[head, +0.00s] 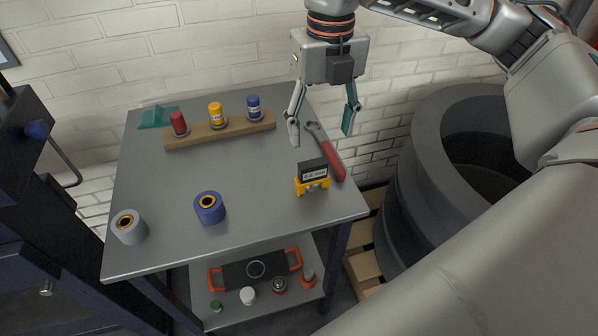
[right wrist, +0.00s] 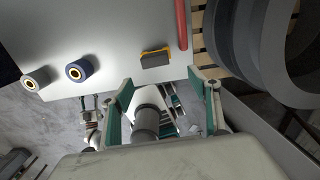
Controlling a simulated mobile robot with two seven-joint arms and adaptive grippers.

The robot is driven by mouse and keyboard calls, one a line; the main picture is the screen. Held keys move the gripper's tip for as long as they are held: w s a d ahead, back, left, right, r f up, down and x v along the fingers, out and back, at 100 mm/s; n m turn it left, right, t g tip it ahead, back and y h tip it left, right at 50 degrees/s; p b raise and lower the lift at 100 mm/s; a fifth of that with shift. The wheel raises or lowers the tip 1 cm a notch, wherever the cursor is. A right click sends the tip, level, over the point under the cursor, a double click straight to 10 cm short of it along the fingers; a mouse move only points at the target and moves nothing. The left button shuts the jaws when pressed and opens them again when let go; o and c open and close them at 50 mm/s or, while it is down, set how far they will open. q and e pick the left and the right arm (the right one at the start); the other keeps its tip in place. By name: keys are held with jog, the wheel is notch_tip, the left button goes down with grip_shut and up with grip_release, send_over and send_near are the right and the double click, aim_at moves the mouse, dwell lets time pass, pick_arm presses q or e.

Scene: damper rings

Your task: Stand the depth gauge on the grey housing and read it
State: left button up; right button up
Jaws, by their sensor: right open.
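The depth gauge (head: 312,176), yellow with a black display box, stands on the table near its right edge. It also shows in the right wrist view (right wrist: 156,58). The grey housing (head: 129,227), a short cylinder with an orange-gold ring in its bore, stands at the table's front left corner; the right wrist view shows it at the far left (right wrist: 36,79). Its top is bare. My right gripper (head: 321,132) is open and empty, pointing down above and behind the gauge, apart from it.
A blue housing (head: 209,208) stands between the grey housing and the gauge. A red-handled wrench (head: 332,160) lies beside the gauge. A wooden rack (head: 220,131) with red, yellow and blue canisters is at the back. Large dark rings (head: 425,190) stand right of the table (head: 255,235).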

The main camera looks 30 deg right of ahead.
aim_at(313, 163)
jog(key=f, duration=0.1)
jog(key=w+f, duration=0.1)
jog(key=shift+w+f+b, duration=0.2)
jog(key=shift+f+b, duration=0.15)
jog(key=shift+s+f, duration=0.15)
jog(key=shift+f, duration=0.35)
jog(key=shift+s+f, duration=0.15)
jog(key=shift+f, duration=0.35)
jog(key=f, duration=0.3)
jog(key=f+b, duration=0.1)
jog(key=f, duration=0.1)
jog(key=shift+w+a+f, duration=0.15)
jog(key=shift+a, duration=0.2)
pick_arm(q)
jog(key=f, duration=0.3)
jog(key=shift+s+a, duration=0.1)
jog(key=shift+s, duration=0.2)
pick_arm(e)
jog(key=c, duration=1.4)
